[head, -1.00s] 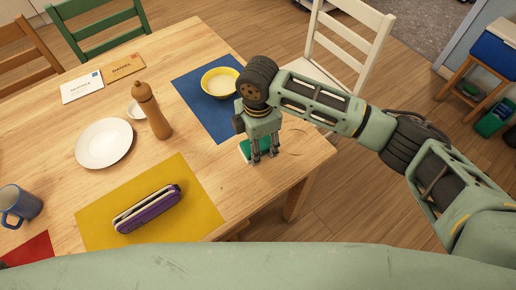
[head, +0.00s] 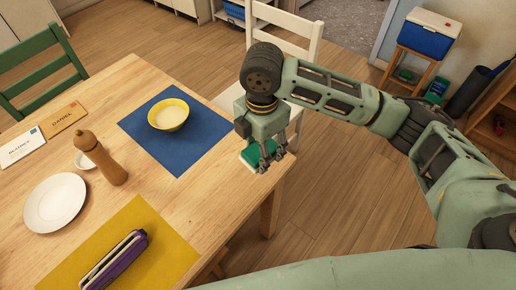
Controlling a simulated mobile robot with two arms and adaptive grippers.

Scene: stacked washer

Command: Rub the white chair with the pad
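The white chair (head: 286,22) stands beyond the table's far right side, its back upright and its seat partly hidden behind my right arm. My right gripper (head: 272,162) points down near the table's right corner, in front of the chair. It is shut on the pad (head: 250,158), which is green with a pale underside. The pad looks close above the tabletop; I cannot tell the exact gap. My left gripper is not in view.
The wooden table (head: 215,210) holds a yellow bowl (head: 168,115) on a blue mat (head: 198,140), a pepper mill (head: 104,160), a white plate (head: 55,203) and a purple case (head: 115,262). A stool with a blue cooler (head: 427,37) stands back right. Floor right of the table is clear.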

